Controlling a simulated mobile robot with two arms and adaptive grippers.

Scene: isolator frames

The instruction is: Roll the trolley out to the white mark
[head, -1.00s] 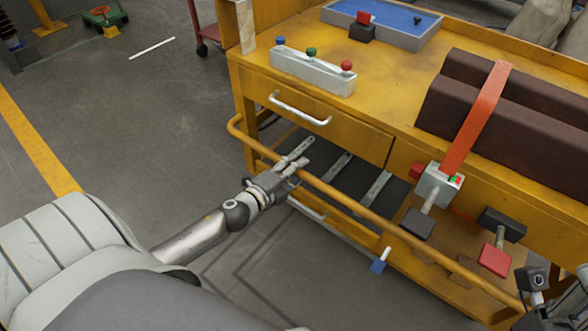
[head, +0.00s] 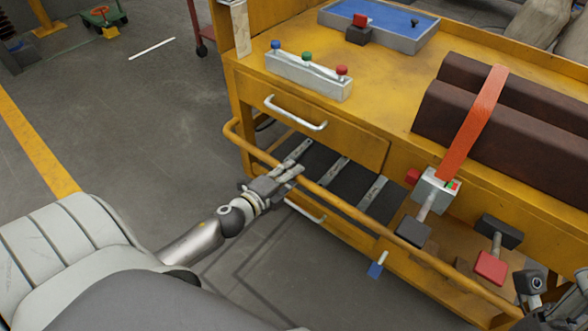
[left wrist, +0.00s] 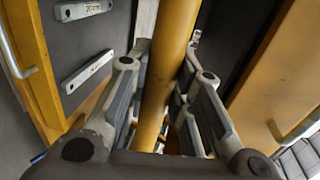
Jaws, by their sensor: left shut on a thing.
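The yellow trolley (head: 400,100) fills the right of the head view. Its tubular push handle (head: 350,212) runs along the near side. My left gripper (head: 290,168) is shut on the handle near its left end. In the left wrist view the handle (left wrist: 168,70) passes between the two fingers (left wrist: 160,100). My right gripper (head: 533,288) is at the lower right edge, by the handle's right end; its fingers are not clear. The white mark (head: 152,48) is a short line on the floor at the upper left, apart from the trolley.
On the trolley's top are a box with coloured buttons (head: 308,78), a blue-topped tray (head: 380,20) and dark blocks under an orange strap (head: 470,125). A red cart (head: 203,48) stands behind. Grey floor between the yellow floor line (head: 40,145) and trolley is clear.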

